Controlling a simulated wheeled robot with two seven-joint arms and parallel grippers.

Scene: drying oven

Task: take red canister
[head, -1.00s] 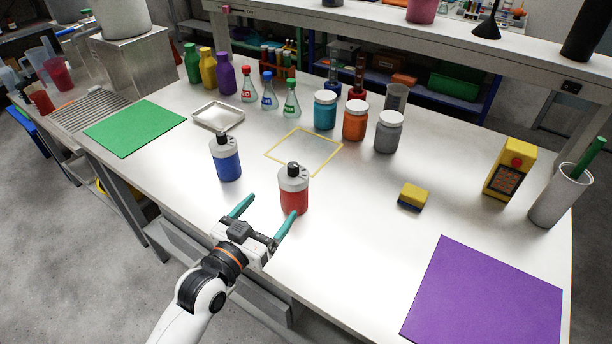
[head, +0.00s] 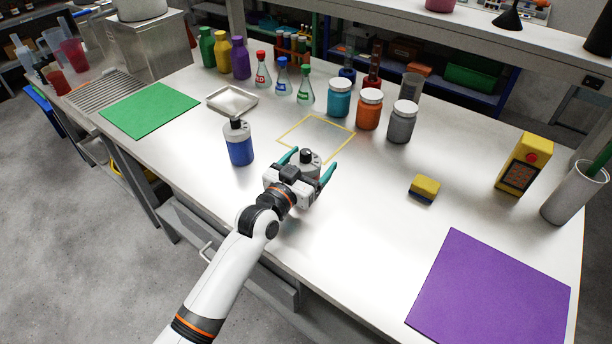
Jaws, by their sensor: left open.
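The red canister (head: 308,161) stands upright on the white table in the head view. Only its pale shoulder and dark cap show; my gripper hides its red lower body. My left gripper (head: 309,168) is open, with its teal fingers on either side of the canister. I cannot tell whether the fingers touch it. A similar blue canister (head: 239,144) stands upright to the left of the gripper. My right gripper is not in view.
A yellow outlined square (head: 340,150) lies just behind the gripper. Jars (head: 369,109) and flasks (head: 281,82) stand farther back. A sponge (head: 424,188) and a purple mat (head: 490,290) lie to the right. The table between the gripper and sponge is clear.

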